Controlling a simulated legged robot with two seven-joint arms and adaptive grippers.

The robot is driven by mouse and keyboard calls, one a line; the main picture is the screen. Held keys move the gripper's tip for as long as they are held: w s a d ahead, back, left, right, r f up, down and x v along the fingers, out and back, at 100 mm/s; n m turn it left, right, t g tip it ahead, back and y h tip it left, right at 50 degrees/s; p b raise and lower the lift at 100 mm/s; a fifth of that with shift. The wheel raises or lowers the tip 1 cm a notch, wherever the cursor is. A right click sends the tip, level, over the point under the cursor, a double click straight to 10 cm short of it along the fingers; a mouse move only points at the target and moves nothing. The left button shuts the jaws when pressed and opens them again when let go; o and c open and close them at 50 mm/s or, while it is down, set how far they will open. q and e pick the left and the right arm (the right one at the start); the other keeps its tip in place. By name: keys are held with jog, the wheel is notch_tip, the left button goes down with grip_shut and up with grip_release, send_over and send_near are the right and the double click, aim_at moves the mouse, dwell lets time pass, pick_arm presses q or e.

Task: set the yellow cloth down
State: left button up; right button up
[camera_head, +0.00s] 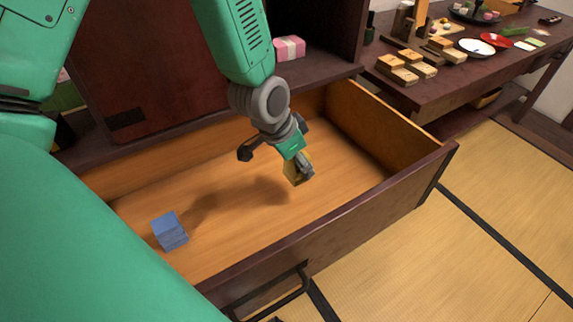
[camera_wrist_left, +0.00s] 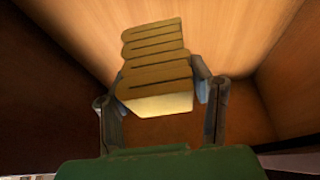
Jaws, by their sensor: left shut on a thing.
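My left gripper (camera_head: 300,176) reaches down into the open wooden drawer (camera_head: 235,170) and is shut on the yellow cloth (camera_head: 293,167). In the left wrist view, the folded yellow cloth (camera_wrist_left: 155,65) shows stacked layers between the two fingers of my left gripper (camera_wrist_left: 160,95). The cloth is over the right half of the drawer. Whether it touches the drawer floor I cannot tell. My right gripper is not in view.
A folded blue cloth (camera_head: 169,230) lies in the drawer's left part. A pink and white bundle (camera_head: 289,48) sits on the shelf behind. A dark table (camera_head: 440,88) at upper right holds wooden blocks and dishes. The drawer's middle floor is bare.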

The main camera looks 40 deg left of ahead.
aim_at(288, 167)
pick_arm(q)
notch_tip(288, 167, down, 4)
jog(key=shift+a+r+b, duration=0.15)
jog(key=shift+r+b, duration=0.1)
jog(key=shift+b, duration=0.2)
notch_tip(288, 167, down, 4)
jog(key=shift+r+b, duration=0.2)
jog(key=shift+b, duration=0.5)
jog(key=shift+r, duration=0.15)
jog(key=o, duration=1.4)
jog(key=p+v, duration=0.4)
jog(key=v, duration=0.8)
jog(key=shift+p, duration=0.3)
